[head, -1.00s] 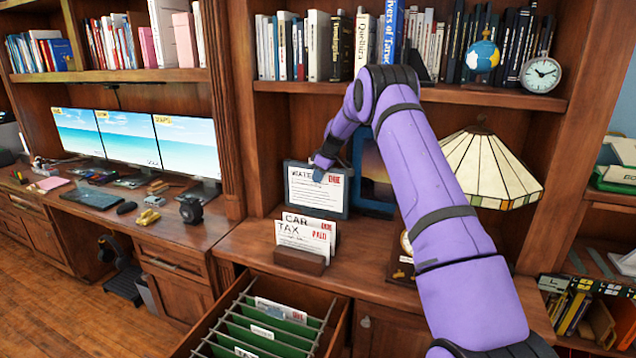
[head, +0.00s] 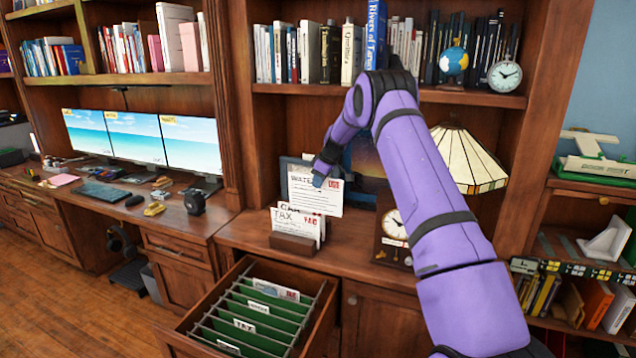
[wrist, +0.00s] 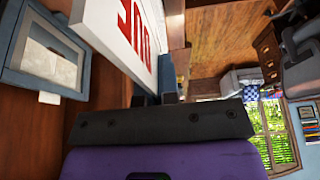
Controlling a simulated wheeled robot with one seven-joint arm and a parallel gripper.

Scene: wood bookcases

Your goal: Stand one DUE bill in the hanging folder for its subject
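My gripper (head: 323,178) is shut on a white bill (head: 310,200) marked WATER with a red DUE stamp. The bill is held upright above the desk, in front of a dark frame; its red DUE also shows in the wrist view (wrist: 125,30). A small wooden holder (head: 293,245) on the desk holds bills, the front one (head: 297,224) reading TAX and PAID, one behind reading CAR. An open drawer (head: 180,332) below holds several green hanging folders (head: 262,323) with white tabs. One tab reads TAX; others are too small to read surely. A paper (head: 275,289) stands in the back folder.
A clock (head: 397,222) in a wooden case and a stained-glass lamp (head: 470,160) stand right of the bills. A bookshelf (head: 400,95) overhangs the desk. Monitors (head: 135,138) stand on the left desk. Space above the drawer is clear.

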